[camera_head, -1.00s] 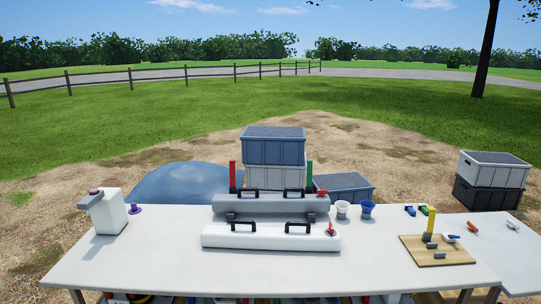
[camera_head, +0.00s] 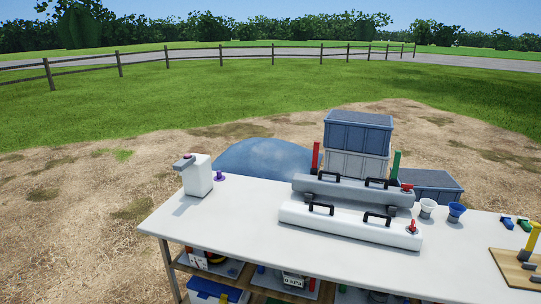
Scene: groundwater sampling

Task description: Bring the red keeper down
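A red upright bar (camera_head: 316,158), which looks like the red keeper, stands at the left end of the long grey tube (camera_head: 352,192) on the white table (camera_head: 240,226). Its lower end is hidden behind the tube. A matching green upright bar (camera_head: 395,164) stands near the tube's right end. A long white tube (camera_head: 345,226) with two black handles lies in front of the grey one. Small red valve handles sit at the right ends of both tubes. Neither of my grippers is in this view.
A white dispenser (camera_head: 197,176) and a small purple piece (camera_head: 219,176) stand at the table's left. A white cup (camera_head: 427,208) and a blue cup (camera_head: 456,211) stand right of the tubes. Stacked crates (camera_head: 357,134) are behind. A shelf (camera_head: 262,277) holds items below.

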